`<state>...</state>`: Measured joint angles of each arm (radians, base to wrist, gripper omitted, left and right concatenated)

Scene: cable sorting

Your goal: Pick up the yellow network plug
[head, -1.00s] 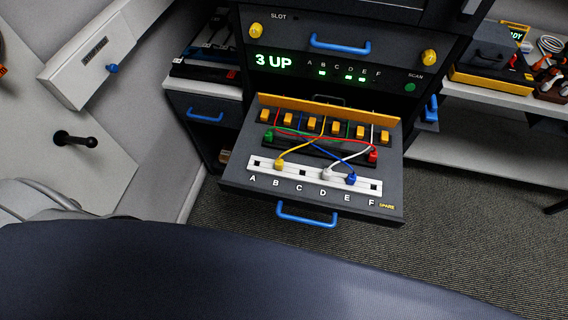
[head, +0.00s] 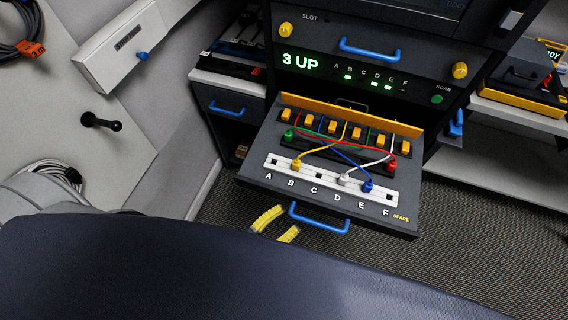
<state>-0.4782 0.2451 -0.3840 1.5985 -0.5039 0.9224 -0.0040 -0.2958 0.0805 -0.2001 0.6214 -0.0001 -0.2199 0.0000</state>
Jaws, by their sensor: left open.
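The yellow network plug (head: 296,164) sits in the white socket strip (head: 331,177) at the place marked B, on the open drawer. Its yellow cable runs up and right to the back of the drawer. My left gripper (head: 288,219) shows as two yellow fingers, apart and with nothing visible between them. It is in front of and below the drawer's front edge in the picture, left of the blue drawer handle, apart from the plug. The rest of my left gripper is hidden behind the dark blue surface in the foreground. My right gripper is not in view.
A white plug (head: 343,178) stands at D and a blue plug (head: 367,186) at E. A green plug (head: 289,134) and a red plug (head: 391,163) sit on the dark strip behind, with cables crossing. The blue handle (head: 319,218) sticks out from the drawer front.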

